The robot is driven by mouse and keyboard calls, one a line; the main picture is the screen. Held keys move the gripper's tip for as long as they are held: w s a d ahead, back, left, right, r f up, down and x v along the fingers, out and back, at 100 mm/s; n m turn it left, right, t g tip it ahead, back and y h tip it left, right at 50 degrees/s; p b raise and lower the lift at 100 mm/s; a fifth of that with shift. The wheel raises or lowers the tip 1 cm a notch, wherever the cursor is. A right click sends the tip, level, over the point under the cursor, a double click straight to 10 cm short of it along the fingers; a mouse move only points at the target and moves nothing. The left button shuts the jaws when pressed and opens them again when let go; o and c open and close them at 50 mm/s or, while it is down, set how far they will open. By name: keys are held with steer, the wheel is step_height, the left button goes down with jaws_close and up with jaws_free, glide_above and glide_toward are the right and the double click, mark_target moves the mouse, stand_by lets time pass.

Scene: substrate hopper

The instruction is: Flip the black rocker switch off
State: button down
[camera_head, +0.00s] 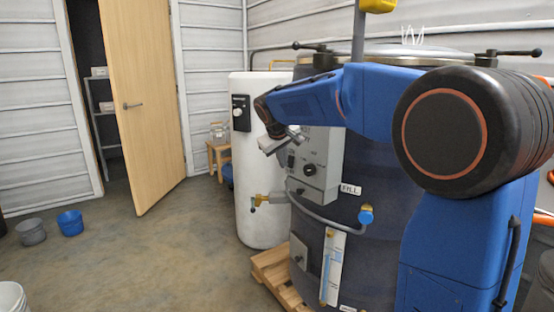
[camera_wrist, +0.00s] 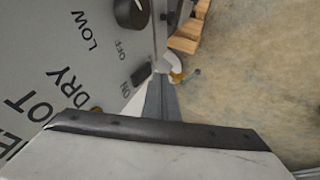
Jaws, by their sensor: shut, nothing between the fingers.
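The black rocker switch (camera_wrist: 141,74) is on the grey control panel (camera_wrist: 85,50), between the words ON and OFF in the wrist view. In the head view the switch (camera_head: 291,160) shows small on the front of the panel box (camera_head: 322,150). I cannot tell which way it is tipped. My gripper (camera_wrist: 160,68) is shut and empty. Its fingertips are right beside the switch in the wrist view; whether they touch it I cannot tell. In the head view my gripper (camera_head: 291,140) is just above the switch, at the panel's upper left.
A black knob (camera_wrist: 134,12) is on the same panel, close to the switch. The panel is on a large dark tank (camera_head: 375,240) on a wooden pallet (camera_head: 272,270). A white cylinder (camera_head: 252,190) stands behind to the left. The floor at left is mostly clear, with a blue bucket (camera_head: 70,223).

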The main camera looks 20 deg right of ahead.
steer(key=shift+w+d, duration=0.3)
steer(key=shift+d, duration=0.3)
steer(key=shift+d+f, duration=0.15)
steer(key=shift+f, duration=0.05)
steer(key=shift+r, duration=0.85)
